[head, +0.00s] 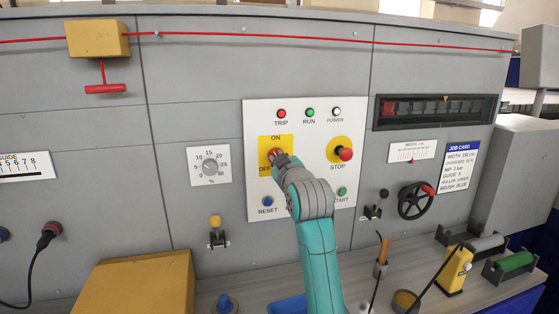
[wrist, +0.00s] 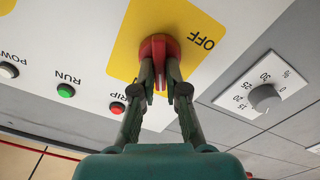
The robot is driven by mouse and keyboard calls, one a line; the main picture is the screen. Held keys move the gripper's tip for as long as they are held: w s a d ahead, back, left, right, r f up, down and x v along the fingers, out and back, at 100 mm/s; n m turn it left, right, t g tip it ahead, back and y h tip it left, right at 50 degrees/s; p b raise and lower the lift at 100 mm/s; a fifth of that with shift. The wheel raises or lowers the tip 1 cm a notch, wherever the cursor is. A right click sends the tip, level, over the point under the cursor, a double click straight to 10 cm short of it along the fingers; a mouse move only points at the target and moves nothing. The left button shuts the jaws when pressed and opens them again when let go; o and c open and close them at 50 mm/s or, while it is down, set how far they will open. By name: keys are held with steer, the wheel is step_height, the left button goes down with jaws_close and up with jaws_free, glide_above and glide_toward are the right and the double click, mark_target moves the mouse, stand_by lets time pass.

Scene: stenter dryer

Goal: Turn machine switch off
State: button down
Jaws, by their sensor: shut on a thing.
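The machine switch (head: 275,154) is a red rotary handle on a yellow plate (head: 267,141) marked ON at the top and OFF at the lower left. In the wrist view its red knob (wrist: 158,45) shows close up, with the OFF label to its upper right. My gripper (head: 283,160) reaches the switch from the front and covers part of it in the head view. In the wrist view my gripper's two fingers (wrist: 160,82) are closed on the red handle, one on each side. I cannot tell clearly which label the handle points to.
The white panel holds TRIP (head: 281,114), RUN (head: 310,112) and POWER (head: 336,111) lamps, a red STOP button (head: 345,154) and a blue RESET button (head: 268,201). A dial (head: 210,166) is to the left. A yellow box (head: 140,285) and several tools occupy the ledge below.

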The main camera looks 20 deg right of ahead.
steer(key=n, duration=1.1)
steer(key=shift+a+f+n, duration=0.2)
steer(key=shift+f+n, duration=0.1)
stand_by(0.4)
steer(key=c, duration=1.2)
jaws_free()
steer(key=shift+s, duration=0.1)
steer(key=s, duration=1.1)
steer(key=shift+s, duration=0.4)
steer(key=shift+f, duration=0.1)
